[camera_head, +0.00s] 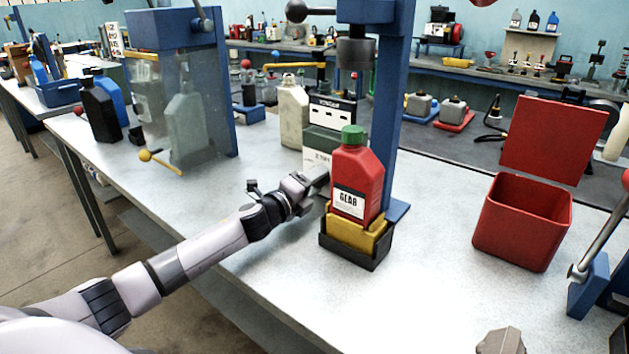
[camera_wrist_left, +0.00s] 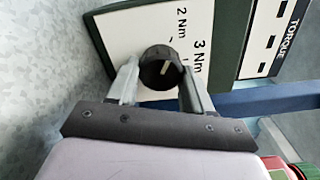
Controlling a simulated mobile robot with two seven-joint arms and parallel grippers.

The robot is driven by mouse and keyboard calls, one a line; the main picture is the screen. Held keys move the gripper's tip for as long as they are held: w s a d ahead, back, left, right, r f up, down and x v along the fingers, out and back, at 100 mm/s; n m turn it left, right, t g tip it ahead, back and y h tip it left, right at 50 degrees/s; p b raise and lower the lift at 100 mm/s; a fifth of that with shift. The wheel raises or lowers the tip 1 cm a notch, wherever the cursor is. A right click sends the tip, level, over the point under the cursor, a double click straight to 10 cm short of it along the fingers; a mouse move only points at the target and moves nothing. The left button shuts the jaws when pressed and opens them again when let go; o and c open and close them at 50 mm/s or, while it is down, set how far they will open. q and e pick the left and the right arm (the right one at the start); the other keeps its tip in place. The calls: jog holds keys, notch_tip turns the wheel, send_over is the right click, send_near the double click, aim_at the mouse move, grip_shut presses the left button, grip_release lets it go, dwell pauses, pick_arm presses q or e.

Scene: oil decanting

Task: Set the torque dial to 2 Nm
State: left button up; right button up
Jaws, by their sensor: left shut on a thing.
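The torque unit is a dark green box (camera_head: 322,141) with a white panel, standing behind the red bottle in the head view. In the left wrist view its black round torque dial (camera_wrist_left: 160,67) sits on a white panel (camera_wrist_left: 130,32). The panel is marked "2 Nm" and "3 Nm". The dial's short white pointer line runs roughly up the picture; I cannot tell exactly which mark it meets. My left gripper (camera_head: 318,182) is at the unit's front, and in the wrist view its fingers (camera_wrist_left: 158,84) are shut around the dial's sides. My right gripper is not identifiable.
A red bottle (camera_head: 359,166) with a green cap stands in a yellow and black holder close right of my left gripper, under a blue press column (camera_head: 391,100). A clear-sided blue cabinet (camera_head: 205,100) is left. A red open bin (camera_head: 520,225) is right. The front table is mostly clear.

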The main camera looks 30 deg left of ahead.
dwell(0.5)
pick_arm(q)
jog(key=o, duration=1)
jog(key=shift+o, duration=0.2)
jog(key=shift+s+a+b, duration=0.15)
jog(key=shift+s+a, duration=0.05)
jog(key=shift+s, duration=1.6)
jog(key=shift+s+a+b, duration=0.15)
jog(key=shift+s, duration=1.65)
